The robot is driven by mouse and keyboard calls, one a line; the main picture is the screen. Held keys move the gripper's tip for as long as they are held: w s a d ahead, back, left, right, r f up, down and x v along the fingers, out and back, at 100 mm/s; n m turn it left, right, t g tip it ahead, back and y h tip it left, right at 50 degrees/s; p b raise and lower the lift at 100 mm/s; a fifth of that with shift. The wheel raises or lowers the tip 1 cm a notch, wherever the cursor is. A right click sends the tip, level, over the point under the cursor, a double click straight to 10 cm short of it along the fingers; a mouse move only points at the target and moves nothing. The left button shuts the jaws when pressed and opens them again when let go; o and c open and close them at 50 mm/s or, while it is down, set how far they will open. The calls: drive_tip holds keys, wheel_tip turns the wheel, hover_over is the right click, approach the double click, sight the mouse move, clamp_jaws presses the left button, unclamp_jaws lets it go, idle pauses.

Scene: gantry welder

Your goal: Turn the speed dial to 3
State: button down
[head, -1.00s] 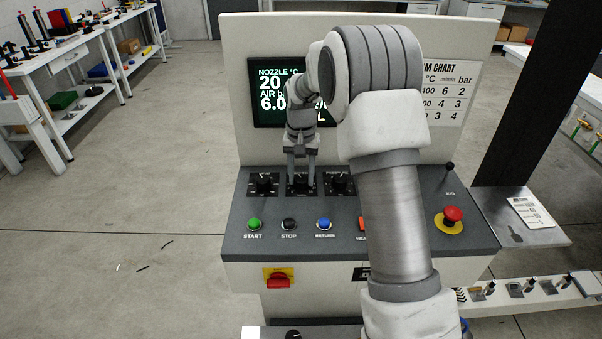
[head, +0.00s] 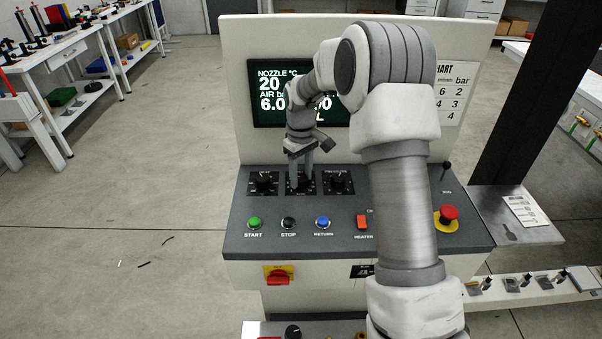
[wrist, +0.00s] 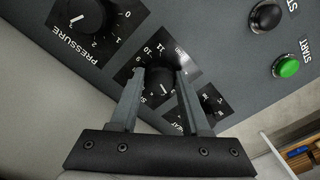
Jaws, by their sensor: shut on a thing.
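The speed dial (wrist: 160,83) is a black knob on a black scale plate, the middle one of three dials on the sloped panel. Its plate shows numbers such as 9, 10 and 11 in the wrist view; part of the scale and its label are hidden by my fingers. A short white mark shows on the knob, but I cannot tell which number it points to. My gripper (wrist: 160,74) is shut on the knob, one finger on each side. In the head view my gripper (head: 301,180) reaches down onto this dial and covers most of it.
The pressure dial (head: 338,181) is close on the right and the heat dial (head: 263,182) close on the left. Below are the green start (head: 254,222), black stop (head: 288,222) and blue return (head: 322,222) buttons. A red emergency button (head: 449,213) sits at the right. The screen (head: 270,108) stands behind.

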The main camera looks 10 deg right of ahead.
sight(301, 177)
drive_tip(key=shift+n, duration=0.6)
drive_tip(key=shift+c, duration=1.8)
unclamp_jaws()
wheel_tip(301, 177, up, 18)
drive_tip(key=p, duration=0.1)
drive_tip(key=shift+f, duration=0.25)
